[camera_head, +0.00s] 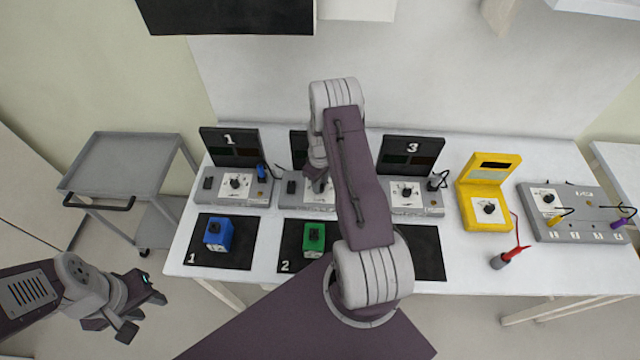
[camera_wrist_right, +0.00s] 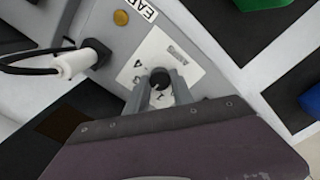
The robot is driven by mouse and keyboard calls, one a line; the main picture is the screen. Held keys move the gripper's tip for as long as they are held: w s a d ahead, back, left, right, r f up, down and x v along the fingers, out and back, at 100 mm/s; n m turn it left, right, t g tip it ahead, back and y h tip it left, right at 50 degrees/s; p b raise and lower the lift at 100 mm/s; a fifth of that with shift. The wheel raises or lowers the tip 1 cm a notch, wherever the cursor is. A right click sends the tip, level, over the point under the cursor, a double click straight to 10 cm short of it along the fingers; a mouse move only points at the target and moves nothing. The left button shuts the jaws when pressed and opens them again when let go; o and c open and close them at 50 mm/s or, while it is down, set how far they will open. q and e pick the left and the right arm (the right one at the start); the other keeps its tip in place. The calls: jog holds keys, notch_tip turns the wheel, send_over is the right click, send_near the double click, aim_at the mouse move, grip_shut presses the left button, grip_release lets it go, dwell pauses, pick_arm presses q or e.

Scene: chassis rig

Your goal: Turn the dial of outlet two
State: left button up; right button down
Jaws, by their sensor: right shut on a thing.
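Outlet two's grey unit (camera_head: 290,201) stands in the middle of the row on the white table, largely hidden behind my right arm. My right gripper (camera_head: 318,186) is down at its white dial plate. In the right wrist view the black dial (camera_wrist_right: 160,78) stands between the two grey fingers of my right gripper (camera_wrist_right: 162,90), which is shut on it. Numbers are printed on the plate around the dial. My left gripper (camera_head: 140,311) is open and empty, off the table at the lower left.
Outlet one (camera_head: 203,190) and outlet three (camera_head: 433,203) flank it. A blue block (camera_head: 218,234) and a green block (camera_head: 314,237) rest on black mats. A yellow device (camera_head: 488,175) and a grey panel (camera_head: 590,225) stand right. A white plug (camera_wrist_right: 75,63) with black cord is beside the dial plate.

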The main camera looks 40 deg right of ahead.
jog(key=shift+w, duration=0.1)
jog(key=m+b, duration=0.1)
jog(key=m, duration=0.1)
jog(key=shift+d+m, duration=0.1)
jog(key=shift+m, duration=0.2)
jog(key=m+b, duration=0.1)
jog(key=m, duration=0.3)
jog(key=shift+b, duration=0.35)
jog(key=m+b, duration=0.1)
jog(key=m, duration=0.4)
jog(key=shift+w, duration=0.1)
jog(key=shift+r+m+b, duration=0.1)
jog(key=shift+m+b, duration=0.3)
jog(key=shift+m, duration=1.4)
